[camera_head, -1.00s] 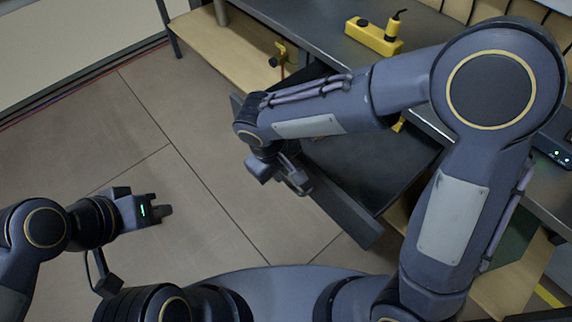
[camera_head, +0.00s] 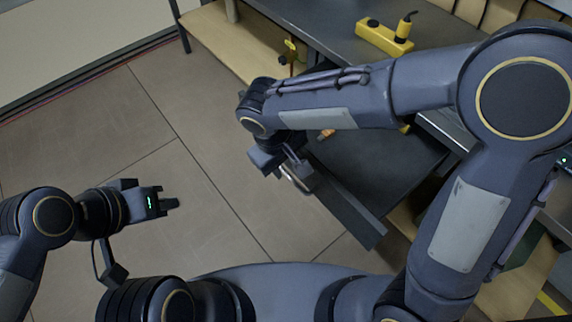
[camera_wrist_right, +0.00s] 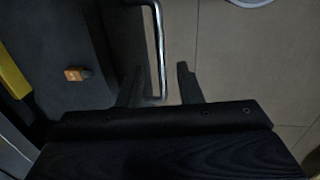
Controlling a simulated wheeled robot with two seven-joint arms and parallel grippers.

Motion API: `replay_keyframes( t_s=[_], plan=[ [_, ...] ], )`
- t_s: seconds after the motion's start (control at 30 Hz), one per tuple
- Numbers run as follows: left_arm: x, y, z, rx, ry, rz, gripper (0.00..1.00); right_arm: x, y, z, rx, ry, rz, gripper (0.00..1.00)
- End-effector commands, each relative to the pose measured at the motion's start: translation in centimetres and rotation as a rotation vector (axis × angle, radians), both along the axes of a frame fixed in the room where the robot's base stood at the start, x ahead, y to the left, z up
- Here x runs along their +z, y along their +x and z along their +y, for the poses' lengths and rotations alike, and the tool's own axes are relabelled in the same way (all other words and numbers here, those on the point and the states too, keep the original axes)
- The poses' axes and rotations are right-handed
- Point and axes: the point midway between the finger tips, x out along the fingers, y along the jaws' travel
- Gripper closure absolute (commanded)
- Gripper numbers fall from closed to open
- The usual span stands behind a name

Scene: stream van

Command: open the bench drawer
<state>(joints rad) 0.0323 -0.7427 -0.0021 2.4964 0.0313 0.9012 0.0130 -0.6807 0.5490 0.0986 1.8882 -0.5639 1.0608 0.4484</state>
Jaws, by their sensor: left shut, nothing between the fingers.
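The bench drawer (camera_head: 395,165) is pulled well out from under the bench top, its dark inside showing and its long front panel (camera_head: 345,205) toward me. A shiny bar handle (camera_wrist_right: 159,40) is on its front. My right gripper (camera_wrist_right: 160,70) is open at the handle, one finger on each side of the bar, with visible gaps. In the head view, my right gripper (camera_head: 296,177) is partly hidden by its own wrist. My left gripper (camera_head: 169,204) is shut and empty over the floor at the left, away from the drawer.
An orange item (camera_wrist_right: 77,73) lies in the drawer. The bench top (camera_head: 335,38) carries a yellow tool holder (camera_head: 384,38). A wooden lower shelf (camera_head: 225,42) runs under the bench. The tiled floor (camera_head: 215,150) left of the drawer is clear.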

Motion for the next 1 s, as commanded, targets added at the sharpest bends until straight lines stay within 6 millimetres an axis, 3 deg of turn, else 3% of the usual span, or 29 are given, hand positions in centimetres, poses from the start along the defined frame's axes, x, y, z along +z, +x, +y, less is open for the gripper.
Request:
replay_keyframes(
  t_s=[0.1, 0.3, 0.87, 1.0],
  plan=[
    [0.7, 0.0, 0.0, 0.000, 0.000, 0.000, 1.00, 2.4, -0.2, 0.4, 0.001, 0.003, -0.002, 0.67],
    [1.1, 0.0, 0.0, 0.000, 0.000, 0.000, 1.00, 4.5, -0.5, 0.7, 0.001, 0.002, -0.001, 0.67],
    [1.0, 0.0, 0.0, 0.000, 0.000, 0.000, 1.00, 4.8, -0.6, 0.7, 0.001, 0.000, 0.000, 0.67],
    [1.1, 0.0, 0.0, 0.000, 0.000, 0.000, 1.00, 5.2, -0.5, -0.2, -0.020, 0.019, 0.001, 0.67]
  ],
)
